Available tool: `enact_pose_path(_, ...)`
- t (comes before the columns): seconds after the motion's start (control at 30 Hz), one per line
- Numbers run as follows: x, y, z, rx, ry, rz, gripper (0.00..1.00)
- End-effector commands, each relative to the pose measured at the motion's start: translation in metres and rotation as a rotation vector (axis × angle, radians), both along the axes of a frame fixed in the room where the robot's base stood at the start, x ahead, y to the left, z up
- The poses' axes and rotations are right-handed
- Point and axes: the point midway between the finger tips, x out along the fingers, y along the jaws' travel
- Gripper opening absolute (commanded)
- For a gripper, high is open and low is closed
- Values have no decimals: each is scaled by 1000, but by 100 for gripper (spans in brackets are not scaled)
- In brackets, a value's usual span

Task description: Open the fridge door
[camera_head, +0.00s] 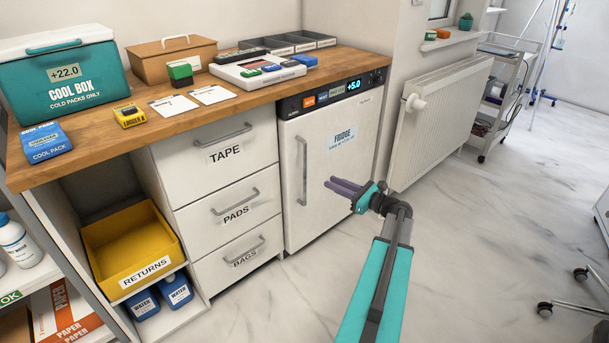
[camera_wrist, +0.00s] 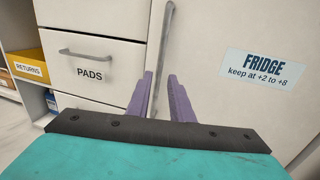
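The white fridge door (camera_head: 340,160) is shut below the wood counter, with a blue-white FRIDGE label (camera_head: 342,137). Its upright grey bar handle (camera_head: 302,170) runs along the door's left side. My gripper (camera_head: 330,185) is in front of the door, its purple fingers pointing left towards the handle, with a gap between in the head view. In the wrist view the fingers of my gripper (camera_wrist: 160,76) are apart and empty, and the handle (camera_wrist: 162,50) shows between them.
Drawers marked TAPE, PADS (camera_head: 234,207) and BAGS stand left of the fridge. A white radiator (camera_head: 440,120) is on the wall to the right. The marble floor (camera_head: 470,230) right of my arm is clear, with wheeled feet (camera_head: 560,300) at the far right.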

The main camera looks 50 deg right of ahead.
Motion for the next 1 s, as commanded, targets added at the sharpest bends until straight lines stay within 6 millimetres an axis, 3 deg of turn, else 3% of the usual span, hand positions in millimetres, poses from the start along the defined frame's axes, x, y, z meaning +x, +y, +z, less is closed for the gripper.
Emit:
enact_pose_path(0.57,7,-1,0,2,-2,-3,20)
enact_pose_path(1.0,61,6,-1,1,-2,-1,20)
